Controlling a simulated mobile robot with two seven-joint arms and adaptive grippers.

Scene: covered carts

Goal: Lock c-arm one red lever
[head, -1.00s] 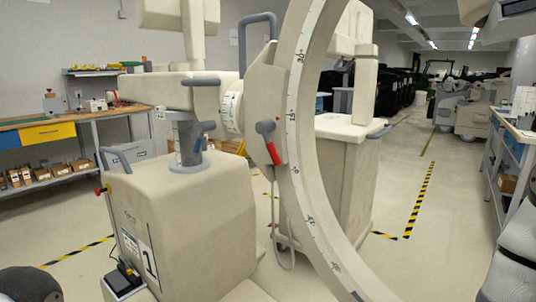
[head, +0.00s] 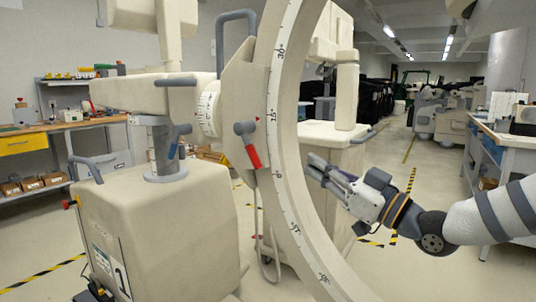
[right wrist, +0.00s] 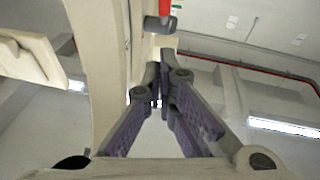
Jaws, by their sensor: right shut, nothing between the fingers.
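The c-arm marked 1 (head: 165,215) stands at the left in the head view, with its large curved arc (head: 284,150) near the middle. The red lever (head: 252,156) hangs tilted from a grey knob on the plate beside the arc. In the right wrist view the red lever (right wrist: 164,8) shows at the top edge, partly cut off. My right gripper (head: 313,168) is shut and empty, to the right of the arc and apart from the lever. Its fingers also show in the right wrist view (right wrist: 158,95). My left gripper is not in view.
A blue lever (head: 174,150) sits at the c-arm's column. A workbench (head: 40,128) with a yellow drawer stands at the left. Another bench (head: 510,140) stands at the right. The arc lies close beside my right gripper. Yellow-black tape (head: 405,195) marks the floor.

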